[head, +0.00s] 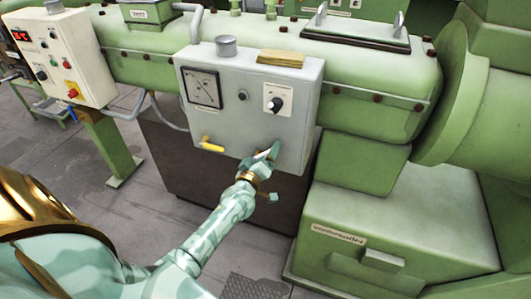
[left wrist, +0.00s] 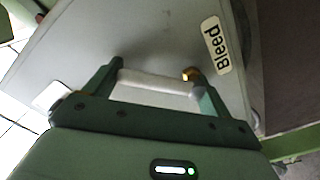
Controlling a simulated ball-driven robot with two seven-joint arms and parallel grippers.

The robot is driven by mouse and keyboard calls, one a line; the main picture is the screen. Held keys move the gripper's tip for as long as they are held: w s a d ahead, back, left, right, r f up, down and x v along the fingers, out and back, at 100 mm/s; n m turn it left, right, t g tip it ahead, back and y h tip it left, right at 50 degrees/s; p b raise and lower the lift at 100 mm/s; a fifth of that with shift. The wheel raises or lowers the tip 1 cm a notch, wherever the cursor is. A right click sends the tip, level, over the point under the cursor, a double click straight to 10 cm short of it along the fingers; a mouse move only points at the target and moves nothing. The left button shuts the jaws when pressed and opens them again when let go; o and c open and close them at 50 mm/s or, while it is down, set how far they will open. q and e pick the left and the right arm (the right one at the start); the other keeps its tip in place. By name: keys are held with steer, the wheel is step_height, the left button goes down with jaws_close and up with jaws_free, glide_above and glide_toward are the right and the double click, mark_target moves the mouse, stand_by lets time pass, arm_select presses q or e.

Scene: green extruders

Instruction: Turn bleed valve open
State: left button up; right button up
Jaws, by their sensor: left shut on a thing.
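The bleed valve has a pale, whitish lever (left wrist: 158,83) with a brass stem (left wrist: 191,74) at its right end in the left wrist view. A label reading "Bleed" (left wrist: 217,47) is on the grey panel beside it. My left gripper (left wrist: 160,92) has one finger at each end of the lever and is shut on it. In the head view my left gripper (head: 263,156) is at the lower right of the grey control box (head: 240,130); it hides most of the valve there. My right gripper is not in view.
A yellow-handled valve (head: 211,146) is to the left on the same box. A gauge (head: 203,88) and a black knob (head: 275,104) are above. The green extruder barrel (head: 370,85) runs behind, with a green base (head: 390,235) at right. A white switch box (head: 63,55) is at left.

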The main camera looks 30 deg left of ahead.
mark_target(259, 142)
arm_select(q)
steer(key=shift+a+r+n+p, duration=0.3)
steer(key=shift+n, duration=0.6)
steer(key=n, duration=0.2)
steer(key=shift+s+a+r+n, duration=0.15)
steer(key=shift+a+n, duration=0.15)
steer(key=shift+a, duration=0.1)
steer(key=shift+s+a+n, duration=0.1)
steer(key=shift+a+n, duration=0.3)
steer(key=shift+n, duration=0.7)
steer(key=shift+s+a+n, duration=0.1)
steer(key=shift+a+n, duration=0.25)
steer(key=shift+n, duration=0.75)
steer(key=o, duration=1.3)
steer(key=p+v, duration=0.1)
steer(key=v, duration=1.5)
steer(key=shift+s+p, duration=0.25)
steer(key=shift+p, duration=0.15)
steer(key=shift+a, duration=0.1)
